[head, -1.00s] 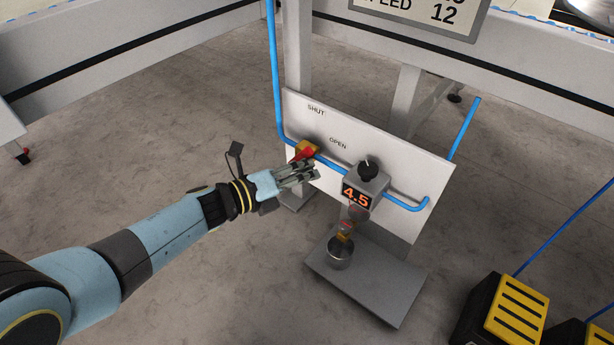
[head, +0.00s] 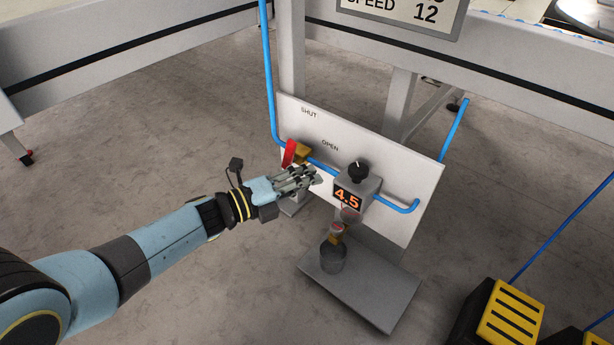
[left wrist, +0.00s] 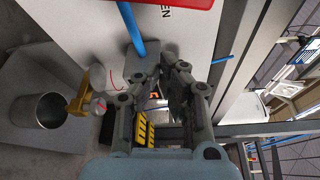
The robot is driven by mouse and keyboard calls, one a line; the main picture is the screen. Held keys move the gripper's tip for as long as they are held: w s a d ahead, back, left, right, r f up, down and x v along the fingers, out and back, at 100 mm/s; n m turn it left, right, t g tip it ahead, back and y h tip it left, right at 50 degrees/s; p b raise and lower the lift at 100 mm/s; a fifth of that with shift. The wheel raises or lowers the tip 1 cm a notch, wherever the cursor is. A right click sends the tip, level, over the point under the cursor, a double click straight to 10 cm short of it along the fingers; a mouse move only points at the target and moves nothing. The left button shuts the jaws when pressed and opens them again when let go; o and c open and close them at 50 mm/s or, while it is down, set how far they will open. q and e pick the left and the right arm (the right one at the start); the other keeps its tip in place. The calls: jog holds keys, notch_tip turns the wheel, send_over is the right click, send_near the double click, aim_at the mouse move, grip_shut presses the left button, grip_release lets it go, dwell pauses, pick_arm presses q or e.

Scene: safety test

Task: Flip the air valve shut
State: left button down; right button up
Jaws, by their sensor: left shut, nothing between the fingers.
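My left gripper (head: 318,179) is shut and empty, just right of and below the valve, apart from the lever in the picture. In the left wrist view the red lever (left wrist: 165,3) fills part of the top edge, beyond the gripper fingers (left wrist: 160,62). My right gripper is not in view.
A grey regulator (head: 357,188) with a black knob and a 4.5 display is close right of my left gripper. A metal cup (head: 333,259) stands below it over a grey base plate (head: 375,290). Black and yellow boxes (head: 508,312) stand at lower right.

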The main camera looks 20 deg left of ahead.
pick_arm(q)
jog(key=p+v, duration=0.2)
jog(key=v, duration=0.8)
jog(key=shift+a+r+p, duration=0.15)
jog(key=shift+a+p, duration=0.05)
jog(key=shift+p, duration=0.1)
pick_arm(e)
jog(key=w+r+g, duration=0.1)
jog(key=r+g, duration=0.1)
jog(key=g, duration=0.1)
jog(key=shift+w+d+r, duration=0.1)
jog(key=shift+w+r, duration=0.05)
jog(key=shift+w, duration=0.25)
